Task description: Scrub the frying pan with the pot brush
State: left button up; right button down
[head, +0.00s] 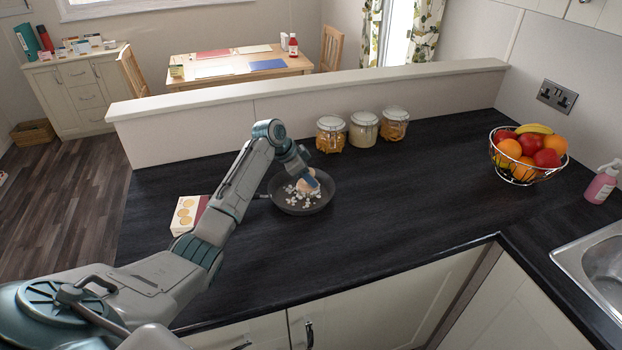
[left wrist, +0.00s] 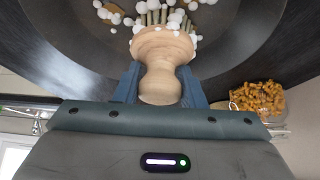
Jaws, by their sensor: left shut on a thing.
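The dark frying pan (head: 301,207) sits on the black counter, with white foam blobs on its inner surface. The pan's inside also shows in the left wrist view (left wrist: 62,42). My left gripper (head: 303,180) is over the pan, shut on the wooden pot brush (left wrist: 162,62). In the left wrist view the brush's turned handle is between the two blue fingers, and its bristles point into the pan among the foam. The bristle tips are partly hidden by foam, so I cannot tell exactly how they touch the pan. My right gripper is not in view.
Three glass jars (head: 362,130) stand behind the pan near the low wall. A box (head: 186,214) lies left of the pan, beside my left arm. A wire fruit bowl (head: 527,155), a pink soap bottle (head: 601,184) and the sink (head: 598,262) are at the right. The counter between is clear.

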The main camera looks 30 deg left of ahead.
aim_at(300, 189)
pick_arm(q)
jog(key=shift+w+a, duration=0.15)
jog(key=shift+a, duration=0.65)
jog(key=shift+s+a+p, duration=0.45)
jog(key=shift+s+a, duration=0.5)
jog(key=shift+s, duration=0.15)
jog(key=shift+s+d+p, duration=0.2)
jog(key=shift+s+p, duration=0.35)
jog(key=shift+s+d+p, duration=0.3)
jog(key=shift+s+p, duration=0.3)
jog(key=shift+s, duration=0.25)
jog(key=shift+f, duration=0.1)
jog(key=shift+d, duration=0.15)
